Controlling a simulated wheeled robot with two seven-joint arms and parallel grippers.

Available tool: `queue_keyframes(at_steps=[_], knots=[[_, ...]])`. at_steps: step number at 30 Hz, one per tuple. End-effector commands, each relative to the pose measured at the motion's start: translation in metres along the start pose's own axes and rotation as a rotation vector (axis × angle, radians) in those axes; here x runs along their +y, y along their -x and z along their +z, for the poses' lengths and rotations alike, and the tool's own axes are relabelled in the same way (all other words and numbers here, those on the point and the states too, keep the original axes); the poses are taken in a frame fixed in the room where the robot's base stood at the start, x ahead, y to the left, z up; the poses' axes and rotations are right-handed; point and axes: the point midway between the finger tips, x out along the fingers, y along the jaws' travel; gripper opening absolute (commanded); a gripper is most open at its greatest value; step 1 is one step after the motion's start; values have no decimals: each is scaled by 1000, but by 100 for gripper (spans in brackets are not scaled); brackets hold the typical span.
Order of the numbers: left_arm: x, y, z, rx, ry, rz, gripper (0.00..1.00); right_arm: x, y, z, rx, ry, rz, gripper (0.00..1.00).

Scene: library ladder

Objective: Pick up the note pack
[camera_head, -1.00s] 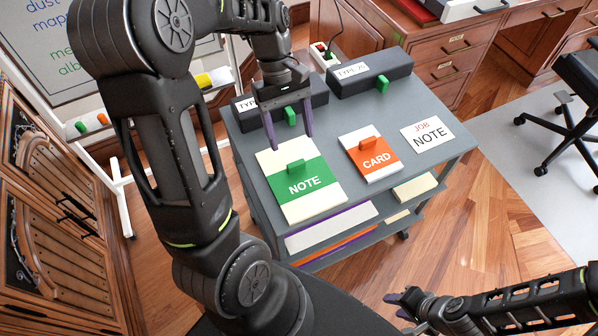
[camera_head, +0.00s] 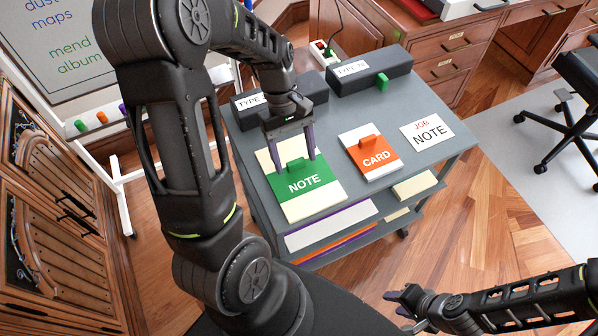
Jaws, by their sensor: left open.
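The note pack (camera_head: 311,186) is a flat cream pack with a green band marked NOTE and a green tab (camera_head: 296,164) on top. It lies on the grey cart top (camera_head: 378,216) at the left. My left gripper (camera_head: 296,164) is over the pack, pointing down, with its purple fingers apart on either side of the tab. Whether the fingers touch the tab or pack is unclear. My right gripper (camera_head: 400,301) is at the lower right, away from the cart, and its jaw gap is too small to judge.
An orange and white CARD pack (camera_head: 384,158) and a JOB NOTE card (camera_head: 427,131) lie to the right. Two dark boxes (camera_head: 369,73) stand along the cart's back edge. A lower shelf holds more packs (camera_head: 330,226). A whiteboard stand is at left.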

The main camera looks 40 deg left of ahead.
Motion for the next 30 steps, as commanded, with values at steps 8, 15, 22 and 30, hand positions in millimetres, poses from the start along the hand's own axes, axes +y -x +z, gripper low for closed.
queue_keyframes(at_steps=[8,15,22,30], knots=[[0,-7,0,1,-1,1,67,0,0,0,0,0,0,36],[0,-7,0,1,-1,1,67,0,0,0,0,0,0,36],[0,-7,0,1,-1,1,62,0,0,0,0,0,0,36],[0,-7,0,1,-1,1,40,0,0,0,0,0,0,36]])
